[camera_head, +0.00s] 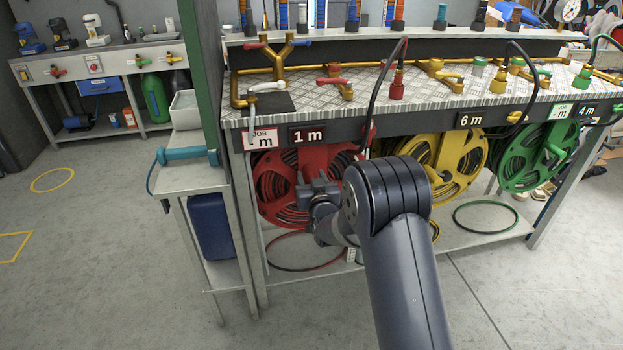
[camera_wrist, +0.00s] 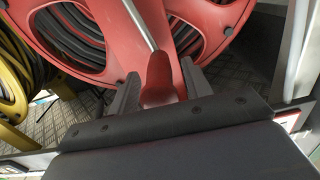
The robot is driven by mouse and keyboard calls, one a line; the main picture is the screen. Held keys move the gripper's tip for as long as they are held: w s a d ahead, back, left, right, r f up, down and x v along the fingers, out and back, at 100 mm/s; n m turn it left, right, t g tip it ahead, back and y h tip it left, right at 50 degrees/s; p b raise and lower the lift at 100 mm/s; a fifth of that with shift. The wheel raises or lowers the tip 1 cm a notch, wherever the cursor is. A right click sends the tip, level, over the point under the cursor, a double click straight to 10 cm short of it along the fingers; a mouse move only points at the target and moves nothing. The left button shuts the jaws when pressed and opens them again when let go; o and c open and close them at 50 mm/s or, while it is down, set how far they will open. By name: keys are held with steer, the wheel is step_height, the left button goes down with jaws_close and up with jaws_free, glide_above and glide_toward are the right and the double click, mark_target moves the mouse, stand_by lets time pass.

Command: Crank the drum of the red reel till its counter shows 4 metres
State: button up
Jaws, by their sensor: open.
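The red reel (camera_head: 285,185) hangs under the bench at the left, with dark hose wound on its drum. Its counter (camera_head: 308,136) reads 1 m. My gripper (camera_head: 312,190) is in front of the reel's right part. In the wrist view, the red crank handle (camera_wrist: 160,72) on a metal rod (camera_wrist: 138,20) lies between the two grey fingers of my gripper (camera_wrist: 158,85). The fingers stand apart on either side of the handle, and I cannot tell whether either touches it. The red drum (camera_wrist: 90,30) fills the view behind. My arm hides part of the reel in the head view.
A yellow reel (camera_head: 450,165) with a 6 m counter (camera_head: 472,120) and a green reel (camera_head: 535,155) with a 4 m counter (camera_head: 587,109) hang to the right. A job card (camera_head: 262,139) is left of the red reel's counter. A side stand (camera_head: 190,178) adjoins the left bench leg. Floor in front is clear.

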jaws_close()
stand_by(0.4)
steer(key=s+a+f+n+b, duration=0.1)
steer(key=a+f+n+b, duration=0.1)
steer(key=a+n+b, duration=0.2)
steer(key=shift+s+a+f+b, duration=0.35)
steer(key=shift+a+b, duration=0.4)
steer(key=shift+b, duration=0.55)
jaws_free()
